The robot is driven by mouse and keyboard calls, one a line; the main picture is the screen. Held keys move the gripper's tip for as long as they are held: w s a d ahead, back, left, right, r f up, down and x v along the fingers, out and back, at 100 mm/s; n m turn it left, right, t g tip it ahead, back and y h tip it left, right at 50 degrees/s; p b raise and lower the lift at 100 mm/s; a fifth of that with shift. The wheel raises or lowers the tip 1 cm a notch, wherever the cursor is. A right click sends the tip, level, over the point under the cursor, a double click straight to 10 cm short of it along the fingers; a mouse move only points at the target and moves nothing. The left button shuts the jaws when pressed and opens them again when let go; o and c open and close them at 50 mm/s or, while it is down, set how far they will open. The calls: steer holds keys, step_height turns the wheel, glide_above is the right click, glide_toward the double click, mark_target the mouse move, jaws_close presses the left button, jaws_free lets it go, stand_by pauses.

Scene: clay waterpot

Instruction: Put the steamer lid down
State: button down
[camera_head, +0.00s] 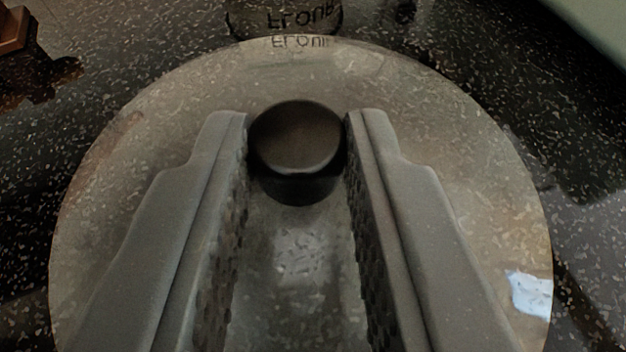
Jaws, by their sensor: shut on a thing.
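The steamer lid (440,135) is a large round see-through disc with a dark round knob (297,140) at its middle. It fills most of the view, and the speckled dark surface shows through it. My gripper (297,135) comes in from the bottom of the picture. Its two grey fingers are shut on the knob, one at each side. The lid looks roughly level. I cannot tell whether it touches the surface below or hangs above it. The lid's near edge is cut off by the picture and covered by my fingers.
The dark speckled countertop (500,60) spreads all round. A jar with "FLOUR" lettering (285,18) stands at the top, close to the lid's far edge. A brown wooden thing (14,28) is at top left. A pale green surface (590,25) is at top right.

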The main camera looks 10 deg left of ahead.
mark_target(302, 299)
step_height(302, 299, down, 3)
steer(key=shift+f+b, duration=0.2)
steer(key=shift+b, duration=0.25)
steer(key=shift+s+r, duration=0.1)
steer(key=c, duration=1.2)
jaws_free()
steer(key=shift+c, duration=0.2)
steer(key=p+v, duration=0.1)
steer(key=v, duration=1)
steer(key=shift+s+d+r+p, duration=0.1)
steer(key=shift+r+p, duration=0.05)
steer(key=shift+p, duration=0.25)
steer(key=shift+s, duration=0.35)
